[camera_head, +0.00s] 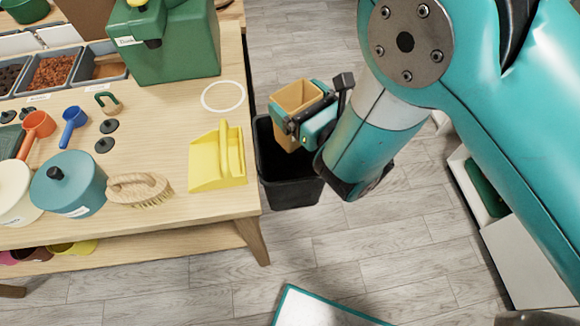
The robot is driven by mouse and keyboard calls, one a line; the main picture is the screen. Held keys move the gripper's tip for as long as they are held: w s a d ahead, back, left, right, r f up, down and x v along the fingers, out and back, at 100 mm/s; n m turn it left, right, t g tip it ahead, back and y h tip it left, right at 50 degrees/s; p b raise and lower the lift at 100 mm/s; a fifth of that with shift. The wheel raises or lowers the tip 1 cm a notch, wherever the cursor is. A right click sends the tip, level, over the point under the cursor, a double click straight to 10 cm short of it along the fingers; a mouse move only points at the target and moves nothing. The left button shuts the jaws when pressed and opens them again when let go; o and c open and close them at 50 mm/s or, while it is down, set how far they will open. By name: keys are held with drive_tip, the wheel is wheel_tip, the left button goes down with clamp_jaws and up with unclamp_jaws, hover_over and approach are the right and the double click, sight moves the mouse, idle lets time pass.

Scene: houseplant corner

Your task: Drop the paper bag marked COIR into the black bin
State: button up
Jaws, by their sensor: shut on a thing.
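The paper bag (297,97) is tan-brown and looks open at the top. My gripper (300,124) is shut on it and holds it to the right of the table. The COIR marking cannot be read from this side. The black bin (291,183) stands on the floor beside the table's right edge. In the picture the bag and gripper overlap the bin's upper part and hide some of its opening. The bag appears above the bin; its exact height over the rim cannot be told.
The wooden table (150,110) is on the left. A yellow dustpan (217,165), a brush (140,188), a teal pot (68,183) and a green dispenser (172,45) stand on it. A white shelf unit (520,240) is at the right. Grey floor (380,250) is clear in front.

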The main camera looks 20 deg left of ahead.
drive_tip(key=shift+f+b, duration=1.7)
drive_tip(key=shift+f, duration=1.05)
